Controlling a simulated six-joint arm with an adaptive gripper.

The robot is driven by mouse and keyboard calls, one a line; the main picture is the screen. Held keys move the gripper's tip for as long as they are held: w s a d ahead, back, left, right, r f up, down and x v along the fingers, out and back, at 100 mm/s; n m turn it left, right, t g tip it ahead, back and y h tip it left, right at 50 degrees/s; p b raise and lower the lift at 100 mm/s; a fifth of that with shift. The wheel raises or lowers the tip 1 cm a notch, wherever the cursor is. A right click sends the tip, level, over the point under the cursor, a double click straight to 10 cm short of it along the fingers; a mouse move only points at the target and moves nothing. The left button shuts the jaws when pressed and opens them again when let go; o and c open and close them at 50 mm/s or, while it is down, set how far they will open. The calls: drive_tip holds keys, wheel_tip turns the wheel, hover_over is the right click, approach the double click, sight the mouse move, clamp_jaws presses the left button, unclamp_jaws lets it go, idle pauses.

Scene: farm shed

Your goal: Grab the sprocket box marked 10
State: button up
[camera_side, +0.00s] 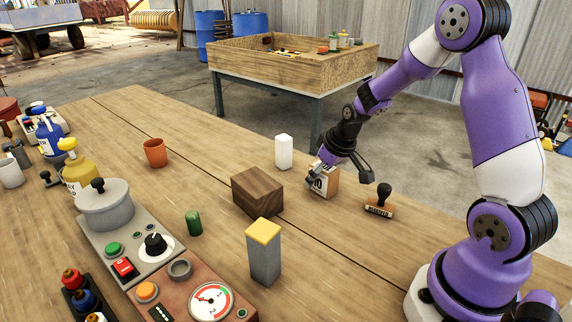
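A small box (324,186) with a white label and dark print that looks like "10", partly covered, stands on the wooden table. Its sides are light brown. My gripper (342,175) is right over it, tilted downward. The fingers are spread. The right finger is clear of the box, with a gap between them. The other finger is at the box's upper left, and I cannot tell whether it touches. The gripper hides part of the box's top.
A grey post with a yellow top (263,255) is nearer the camera. Control panels (150,250) fill the front left.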

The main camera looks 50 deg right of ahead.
drive_tip(key=c, duration=0.8)
